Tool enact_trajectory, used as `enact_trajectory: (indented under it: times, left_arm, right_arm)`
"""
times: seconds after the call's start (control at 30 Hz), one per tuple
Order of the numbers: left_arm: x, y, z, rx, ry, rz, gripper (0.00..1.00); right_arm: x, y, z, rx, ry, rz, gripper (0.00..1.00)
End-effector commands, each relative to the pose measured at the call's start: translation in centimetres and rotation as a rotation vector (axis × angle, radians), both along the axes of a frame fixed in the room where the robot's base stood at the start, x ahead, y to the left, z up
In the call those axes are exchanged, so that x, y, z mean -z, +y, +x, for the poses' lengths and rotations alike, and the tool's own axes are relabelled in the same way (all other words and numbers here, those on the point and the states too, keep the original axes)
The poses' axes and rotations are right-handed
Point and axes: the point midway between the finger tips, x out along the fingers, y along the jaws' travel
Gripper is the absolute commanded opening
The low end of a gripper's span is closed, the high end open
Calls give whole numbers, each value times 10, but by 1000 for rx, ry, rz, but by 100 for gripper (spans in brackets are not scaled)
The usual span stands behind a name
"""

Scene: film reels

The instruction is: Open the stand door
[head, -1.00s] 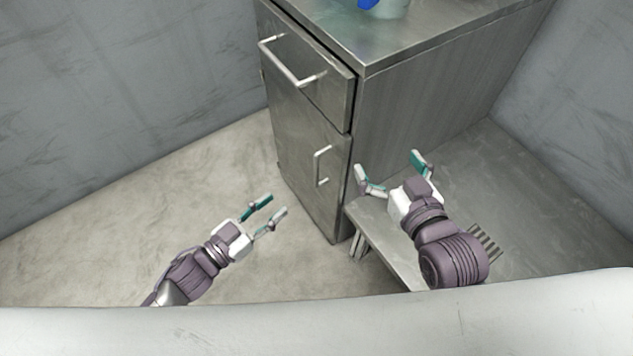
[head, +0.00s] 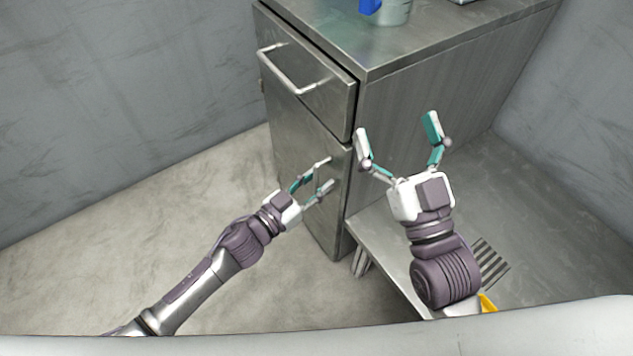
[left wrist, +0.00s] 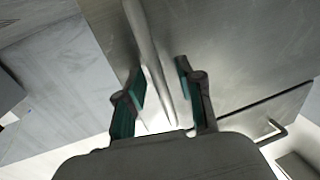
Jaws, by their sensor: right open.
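The stand is a grey metal cabinet with a closed lower door (head: 287,140) below a drawer (head: 322,105). My left gripper (head: 326,174) is at the front of the door, over the door handle, which it mostly hides in the head view. In the left wrist view the handle (left wrist: 149,50) is a pale bar running between the two open fingers (left wrist: 160,80). Whether a finger touches it I cannot tell. My right gripper (head: 397,125) is open and empty, in front of the cabinet's right side.
The drawer has its own handle (head: 282,76) above the door. A low grey bench (head: 392,240) adjoins the cabinet's right side. A bucket (head: 395,12) with something blue stands on the cabinet top. The floor (head: 190,210) left of the cabinet is clear.

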Motion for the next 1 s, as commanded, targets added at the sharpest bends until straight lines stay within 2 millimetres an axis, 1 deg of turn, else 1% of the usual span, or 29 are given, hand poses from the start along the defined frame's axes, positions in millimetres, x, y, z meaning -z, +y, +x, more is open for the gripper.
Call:
enact_trajectory:
  times: [0.2, 0.23, 0.4, 0.43, 0.47, 0.87, 0.97, 1.0]
  left_arm:
    - [0, 0, 0, 0, 0, 0, 37]
    - [0, 0, 0, 0, 0, 0, 35]
    - [0, 0, 0, 0, 0, 0, 7]
    - [0, 0, 0, 0, 0, 0, 2]
    - [0, 0, 0, 0, 0, 0, 0]
    - [0, 1, 0, 0, 0, 0, 0]
    - [0, 7, 0, 2, 1, 2, 0]
    - [-1, 11, 0, 4, 1, 2, 0]
  right_arm:
    - [-1, 0, 0, 0, -3, 1, 100]
    - [-1, 0, 0, 0, -3, 1, 100]
    - [0, 0, 0, 0, -2, 1, 100]
    - [0, 0, 0, 0, -2, 1, 100]
    - [0, 0, 0, 0, -2, 1, 100]
    - [0, 0, 0, 0, 0, 1, 100]
    - [1, 0, 1, 0, 13, -3, 100]
    - [4, 0, 3, 2, 35, -9, 100]
